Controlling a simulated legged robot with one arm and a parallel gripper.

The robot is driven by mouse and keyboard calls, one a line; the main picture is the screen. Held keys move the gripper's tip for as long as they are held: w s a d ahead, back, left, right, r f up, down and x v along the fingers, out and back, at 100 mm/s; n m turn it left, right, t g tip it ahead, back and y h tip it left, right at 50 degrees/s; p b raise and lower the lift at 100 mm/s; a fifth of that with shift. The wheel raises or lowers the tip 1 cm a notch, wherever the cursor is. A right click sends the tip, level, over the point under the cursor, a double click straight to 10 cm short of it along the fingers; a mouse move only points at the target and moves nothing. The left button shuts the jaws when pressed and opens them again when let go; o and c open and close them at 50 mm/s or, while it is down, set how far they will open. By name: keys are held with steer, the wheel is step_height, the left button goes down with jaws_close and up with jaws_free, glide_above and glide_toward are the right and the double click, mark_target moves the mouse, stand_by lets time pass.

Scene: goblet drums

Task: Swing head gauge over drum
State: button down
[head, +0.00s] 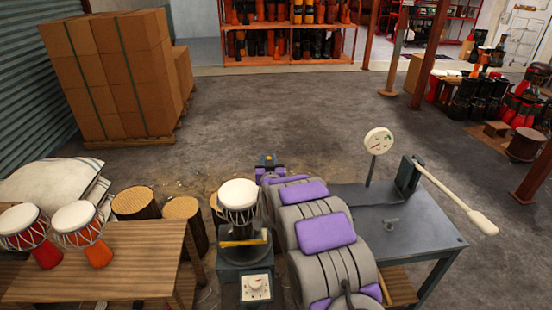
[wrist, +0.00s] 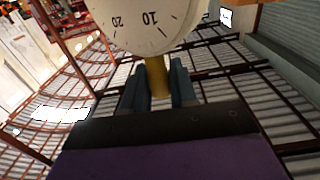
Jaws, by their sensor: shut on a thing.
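My gripper (wrist: 157,88) is shut on a yellow, brass-like stem (wrist: 157,72) in the wrist view, one dark blue finger on each side. A round off-white gauge dial (wrist: 158,25), marked 10 and 20 upside down, sits just beyond the fingertips and is cut by the frame's top. In the head view, a goblet drum (head: 238,197) with a pale head and white lacing stands upright on a dark stand (head: 244,258), left of my arm. My arm hides much of my gripper there; a small blue and yellow part shows at its far end.
A blue-grey bench (head: 420,235) at right carries a round dial on a post (head: 378,141) and a lever with a pale handle (head: 480,221). A wooden table (head: 130,262) with two drums stands at left. Stacked boxes (head: 120,75) stand behind; the middle floor is clear.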

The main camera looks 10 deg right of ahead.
steer(key=w+a+m+h+p, duration=0.2)
steer(key=a+h+p, duration=0.1)
steer(key=a+p, duration=0.3)
steer(key=shift+w+a+g+h+p, duration=0.2)
steer(key=shift+a+g+h+p, duration=0.1)
steer(key=shift+a+h+p, duration=0.15)
steer(key=shift+r, duration=0.1)
steer(key=c, duration=1)
jaws_free()
